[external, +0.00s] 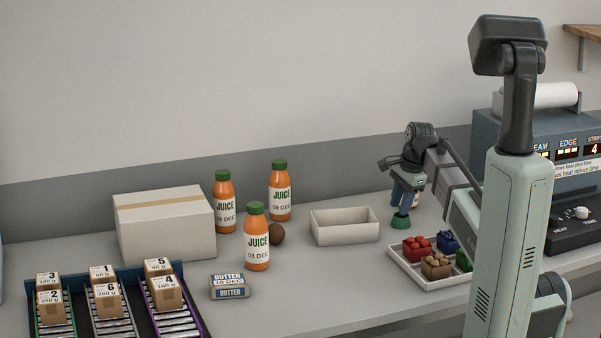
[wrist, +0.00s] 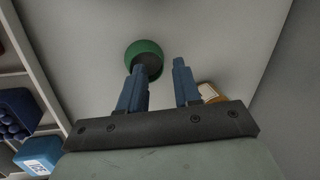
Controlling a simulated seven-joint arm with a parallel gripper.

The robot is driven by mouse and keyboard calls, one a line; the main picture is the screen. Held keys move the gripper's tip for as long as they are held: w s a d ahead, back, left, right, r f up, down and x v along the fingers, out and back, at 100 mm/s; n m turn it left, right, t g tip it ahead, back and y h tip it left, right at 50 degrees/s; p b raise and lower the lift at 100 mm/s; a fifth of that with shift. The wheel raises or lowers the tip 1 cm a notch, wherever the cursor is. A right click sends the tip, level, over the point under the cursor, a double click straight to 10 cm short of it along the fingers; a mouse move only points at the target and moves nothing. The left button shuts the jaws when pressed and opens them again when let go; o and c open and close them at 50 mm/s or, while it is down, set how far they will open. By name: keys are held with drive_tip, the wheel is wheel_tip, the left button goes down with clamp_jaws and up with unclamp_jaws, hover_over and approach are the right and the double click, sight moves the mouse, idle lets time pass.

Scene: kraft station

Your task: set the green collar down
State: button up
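The green collar (external: 400,221) is a small round piece with a dark middle. In the external view it appears at the table surface, directly below my gripper (external: 403,204). In the wrist view the collar (wrist: 143,50) lies beyond the tip of the left finger, which overlaps its lower edge. My gripper (wrist: 160,72) has its two blue fingers apart, with bare grey surface between them. The collar is not between the fingers. I cannot tell whether the left finger touches it.
A white tray (external: 402,266) with several coloured clusters stands just right of the collar. An open, empty-looking box (external: 345,234) stands to its left. Juice bottles (external: 257,240), a dark round item (external: 277,234) and a butter pack (external: 229,287) are farther left.

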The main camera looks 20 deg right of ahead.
drive_tip(key=v, duration=0.9)
drive_tip(key=shift+r, duration=0.3)
